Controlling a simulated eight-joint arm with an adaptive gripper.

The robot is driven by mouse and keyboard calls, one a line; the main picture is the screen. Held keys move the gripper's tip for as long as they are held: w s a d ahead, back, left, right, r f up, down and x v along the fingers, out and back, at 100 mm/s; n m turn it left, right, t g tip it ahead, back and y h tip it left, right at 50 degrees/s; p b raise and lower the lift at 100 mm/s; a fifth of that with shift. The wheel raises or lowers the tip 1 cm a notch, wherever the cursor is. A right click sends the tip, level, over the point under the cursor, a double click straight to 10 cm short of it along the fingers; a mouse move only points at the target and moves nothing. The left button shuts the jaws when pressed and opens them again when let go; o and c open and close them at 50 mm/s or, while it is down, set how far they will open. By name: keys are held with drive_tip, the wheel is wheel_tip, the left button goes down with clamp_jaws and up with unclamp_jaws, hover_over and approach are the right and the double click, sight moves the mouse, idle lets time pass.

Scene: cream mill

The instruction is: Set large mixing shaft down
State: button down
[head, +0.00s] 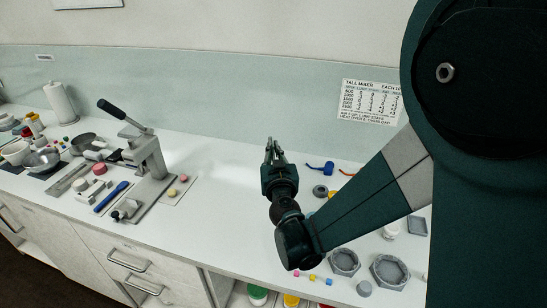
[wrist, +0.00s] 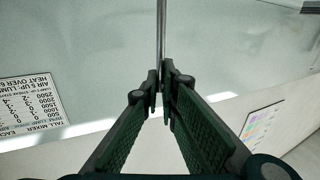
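The large mixing shaft (wrist: 161,35), a thin grey metal rod, runs from my fingertips to the top edge of the wrist view. My gripper (wrist: 160,85) is closed around it, with the fingertips pressed near each other at the rod. The rod's far end is outside the wrist view. In the head view my gripper (head: 271,148) is raised over the back middle of the counter, fingers pointing up and away. The shaft is too thin to make out clearly there.
The white counter (head: 215,165) is clear left of my gripper. A lever press (head: 148,155) stands further left. A blue item (head: 320,168), small jars and grey hexagonal trays (head: 389,271) lie to the right. A "Tall mixer" sign (head: 370,101) hangs on the wall behind.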

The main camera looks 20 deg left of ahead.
drive_tip(key=shift+f+b, duration=0.5)
drive_tip(key=shift+f, duration=1.6)
drive_tip(key=c, duration=2.7)
unclamp_jaws()
drive_tip(key=shift+o, duration=0.2)
drive_tip(key=shift+r, duration=0.3)
drive_tip(key=p+v, duration=0.1)
drive_tip(key=v, duration=1.1)
drive_tip(key=shift+d+f, duration=0.1)
